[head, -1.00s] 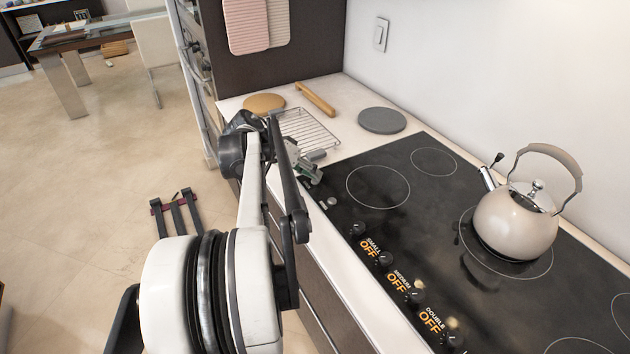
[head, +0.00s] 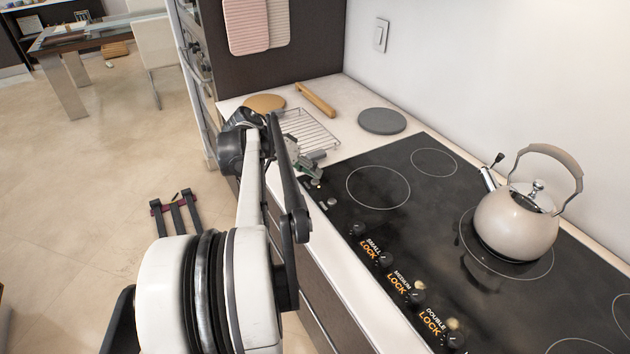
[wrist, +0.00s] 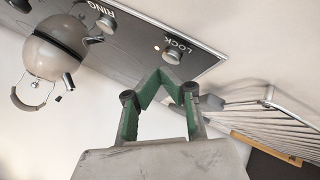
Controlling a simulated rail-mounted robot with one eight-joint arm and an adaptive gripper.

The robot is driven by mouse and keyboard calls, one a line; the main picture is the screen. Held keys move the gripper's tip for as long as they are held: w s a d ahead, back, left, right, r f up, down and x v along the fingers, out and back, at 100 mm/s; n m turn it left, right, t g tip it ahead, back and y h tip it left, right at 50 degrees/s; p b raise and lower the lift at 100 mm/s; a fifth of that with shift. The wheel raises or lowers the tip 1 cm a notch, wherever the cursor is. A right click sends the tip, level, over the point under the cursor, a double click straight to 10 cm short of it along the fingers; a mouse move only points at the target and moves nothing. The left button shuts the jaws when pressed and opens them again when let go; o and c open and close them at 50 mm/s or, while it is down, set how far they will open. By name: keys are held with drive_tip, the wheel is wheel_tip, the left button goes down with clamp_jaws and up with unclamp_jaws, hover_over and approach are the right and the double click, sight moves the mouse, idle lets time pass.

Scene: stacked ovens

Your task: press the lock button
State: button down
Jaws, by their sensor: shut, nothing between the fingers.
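The lock button (wrist: 172,57) is a small round metal knob beside the word LOCK at the corner of the black cooktop, in the wrist view. A small lit dot shows beside it. My gripper (wrist: 164,72) is shut and empty, its green fingers meeting right by the button; I cannot tell whether they touch it. In the head view my gripper (head: 314,174) is low over the cooktop's near left corner, and I cannot make out the lock button there. The orange displays (head: 397,284) by the cooktop's knobs read LOCK.
A beige kettle (head: 515,222) stands on a right burner. A wire rack (head: 308,130) lies just behind my gripper, with a grey round disc (head: 382,120) and a wooden rolling pin (head: 316,99) on the counter. More knobs line the cooktop's front edge.

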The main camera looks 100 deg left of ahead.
sight(314, 181)
drive_tip(key=shift+r, duration=0.1)
drive_tip(key=shift+r+p, duration=0.7)
drive_tip(key=shift+r, duration=2.25)
